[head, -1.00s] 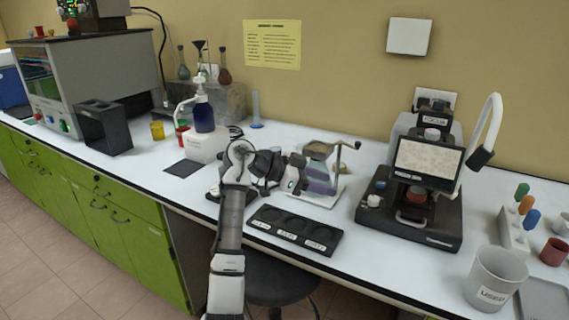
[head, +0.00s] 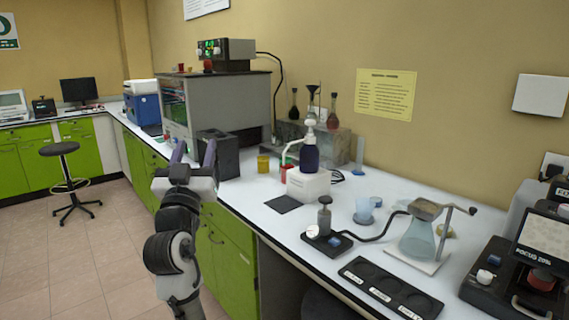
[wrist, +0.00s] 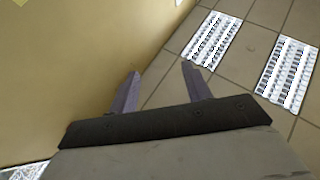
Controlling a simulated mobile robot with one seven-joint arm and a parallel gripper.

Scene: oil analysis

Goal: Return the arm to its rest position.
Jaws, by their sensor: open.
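My gripper (head: 194,153) is raised at the left-centre of the head view, its two fingers pointing up and spread apart. Nothing is between them. It is in front of the bench edge, overlapping the green cabinets and the dark box behind it. In the wrist view my gripper (wrist: 163,88) is also open and empty, with bare wall and ceiling panels beyond its fingers. My arm folds upward from the bottom of the head view, clear of the bench objects.
A dark box (head: 222,160) stands on the bench close behind my gripper. A pump bottle (head: 308,150), a glass flask (head: 418,240) and a black three-well tray (head: 385,292) stand further right. Open tiled floor (head: 75,265) lies to the left, with a stool (head: 62,160) beyond.

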